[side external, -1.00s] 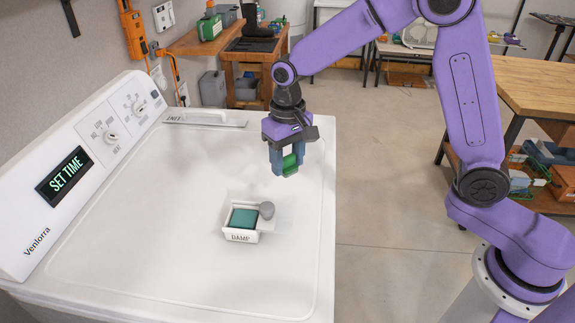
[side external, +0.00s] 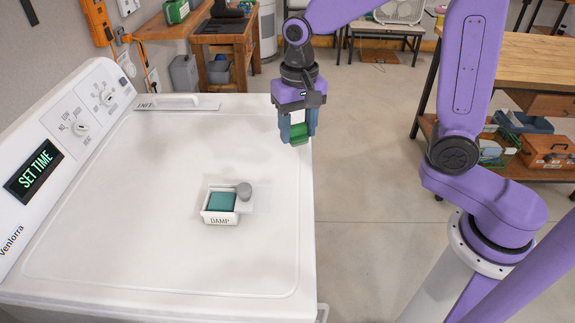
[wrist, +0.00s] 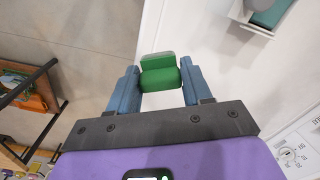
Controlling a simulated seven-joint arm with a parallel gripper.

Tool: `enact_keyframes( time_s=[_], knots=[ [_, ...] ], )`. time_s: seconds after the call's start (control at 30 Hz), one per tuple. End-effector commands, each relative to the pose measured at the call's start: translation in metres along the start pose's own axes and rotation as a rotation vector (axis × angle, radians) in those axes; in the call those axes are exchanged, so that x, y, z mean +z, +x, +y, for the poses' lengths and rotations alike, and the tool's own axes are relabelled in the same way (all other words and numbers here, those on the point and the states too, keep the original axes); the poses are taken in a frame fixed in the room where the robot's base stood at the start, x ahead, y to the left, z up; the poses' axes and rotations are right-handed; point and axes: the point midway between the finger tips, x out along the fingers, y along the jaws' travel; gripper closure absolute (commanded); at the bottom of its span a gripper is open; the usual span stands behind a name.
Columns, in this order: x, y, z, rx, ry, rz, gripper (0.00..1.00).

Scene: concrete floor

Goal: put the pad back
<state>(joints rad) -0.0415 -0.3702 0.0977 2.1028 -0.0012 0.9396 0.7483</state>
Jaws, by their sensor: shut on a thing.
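My gripper (side external: 297,128) is shut on a green pad (side external: 299,138) and holds it in the air near the right edge of the white machine. A small white tray (side external: 220,220) marked DAMP stands on the machine top, left of and below my gripper in the picture. A teal pad (side external: 221,202) lies in it. The tray's corner also shows in the wrist view (wrist: 236,14).
The white machine top (side external: 130,230) is mostly clear. A grey knob (side external: 243,190) stands at the tray's right rear corner, beside a clear flat piece. A white handle-like piece with a label (side external: 175,102) lies at the back. A wooden bench (side external: 520,65) stands at the right.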

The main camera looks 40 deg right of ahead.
Motion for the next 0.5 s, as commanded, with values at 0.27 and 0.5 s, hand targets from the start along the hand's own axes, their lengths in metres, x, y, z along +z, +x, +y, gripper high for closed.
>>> enact_keyframes(
  time_s=[0.27, 0.5],
  knots=[
    [0.042, -0.014, 0.054, -0.002, 0.283, 0.002, 0.79],
    [0.063, -0.014, 0.079, 0.001, 0.425, 0.001, 0.79]
  ],
)
